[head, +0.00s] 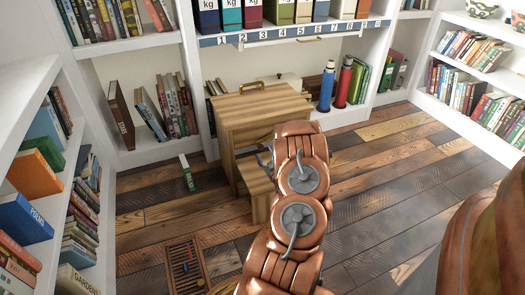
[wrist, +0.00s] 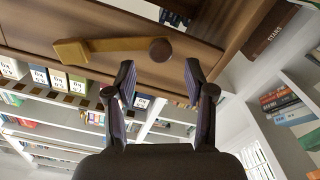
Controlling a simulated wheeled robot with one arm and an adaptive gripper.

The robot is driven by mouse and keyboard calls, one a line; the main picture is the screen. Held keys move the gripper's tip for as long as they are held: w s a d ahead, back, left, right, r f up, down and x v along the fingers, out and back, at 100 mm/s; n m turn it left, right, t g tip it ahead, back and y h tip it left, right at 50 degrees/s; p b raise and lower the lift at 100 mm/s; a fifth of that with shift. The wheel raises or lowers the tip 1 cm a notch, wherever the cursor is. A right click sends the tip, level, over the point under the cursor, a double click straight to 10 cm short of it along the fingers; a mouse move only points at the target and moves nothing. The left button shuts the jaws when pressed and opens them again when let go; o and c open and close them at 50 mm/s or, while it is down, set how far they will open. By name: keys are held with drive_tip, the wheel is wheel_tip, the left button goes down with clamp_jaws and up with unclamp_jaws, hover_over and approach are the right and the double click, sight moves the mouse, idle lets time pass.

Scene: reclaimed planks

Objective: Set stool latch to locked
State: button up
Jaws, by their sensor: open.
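The wooden step stool (head: 243,118) stands on the plank floor, with a brass handle on its top. In the wrist view, its wooden panel (wrist: 110,20) carries a brass latch bar (wrist: 115,45). The bar runs nearly level in that picture, with a wide end at left and a dark round knob (wrist: 161,50) at right. My gripper (wrist: 159,66) is open, its fingertips apart on either side of the knob and just below it in the picture. I cannot tell whether they touch it. In the head view my arm hides the latch and most of the gripper.
A slatted floor grate (head: 186,267) lies at lower left. Blue (head: 327,86) and red (head: 344,83) bottles stand behind the stool. Bookshelves line the sides and back. Open floor lies right of my arm.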

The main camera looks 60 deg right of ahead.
sight(259, 146)
drive_tip(key=v, duration=0.7)
drive_tip(key=shift+s+a, duration=0.1)
